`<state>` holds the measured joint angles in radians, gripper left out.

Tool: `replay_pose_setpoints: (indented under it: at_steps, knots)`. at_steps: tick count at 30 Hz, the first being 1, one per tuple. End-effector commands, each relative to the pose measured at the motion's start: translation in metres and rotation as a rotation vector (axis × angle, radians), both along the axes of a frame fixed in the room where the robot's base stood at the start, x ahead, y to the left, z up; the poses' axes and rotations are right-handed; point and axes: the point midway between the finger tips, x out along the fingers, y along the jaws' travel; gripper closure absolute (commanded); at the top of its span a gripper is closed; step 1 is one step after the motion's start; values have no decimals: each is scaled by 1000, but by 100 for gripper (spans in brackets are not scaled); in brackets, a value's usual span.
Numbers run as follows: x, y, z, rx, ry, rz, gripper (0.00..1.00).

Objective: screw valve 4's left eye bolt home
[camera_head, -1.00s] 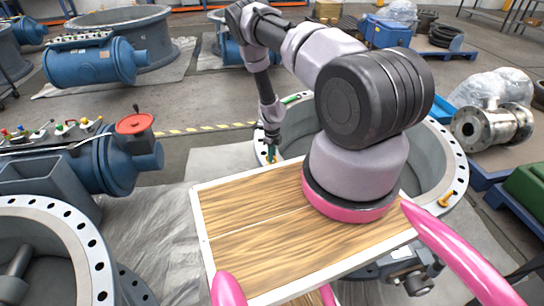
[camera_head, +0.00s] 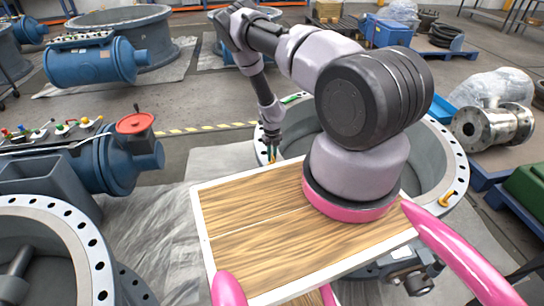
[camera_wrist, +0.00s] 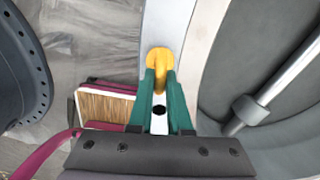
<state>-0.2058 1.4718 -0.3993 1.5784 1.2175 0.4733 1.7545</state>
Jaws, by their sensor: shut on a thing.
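The left eye bolt (camera_wrist: 159,57) is yellow and stands at the flange (camera_wrist: 167,20) of valve 4 in the wrist view. My gripper (camera_wrist: 160,82) has green fingers shut on the eye bolt, one on each side of it. A dark bolt hole shows in the flange between the fingers. How deep the bolt's thread sits is hidden. In the head view my gripper (camera_head: 270,155) is at the left rim of the valve (camera_head: 457,165), and the eye bolt there is too small to make out clearly.
Another yellow eye bolt (camera_head: 447,198) stands on the right side of the same flange. A green object (camera_head: 292,98) lies on the far rim. A neighbouring valve (camera_head: 62,215) stands at the lower left. A blue actuator with a red handwheel (camera_head: 135,123) is at the left.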

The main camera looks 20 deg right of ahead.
Motion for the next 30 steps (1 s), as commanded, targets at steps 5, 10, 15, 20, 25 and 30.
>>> replay_pose_setpoints:
  at_steps: [5,10,15,20,25,30]
  knots:
    - [1,0,0,0,-1,-4,100]
    - [1,0,0,0,-1,-3,100]
    - [0,0,0,0,-1,-2,53]
    - [0,0,0,0,0,-2,53]
    - [1,0,6,0,-1,-2,53]
    - [1,1,33,1,-2,-2,53]
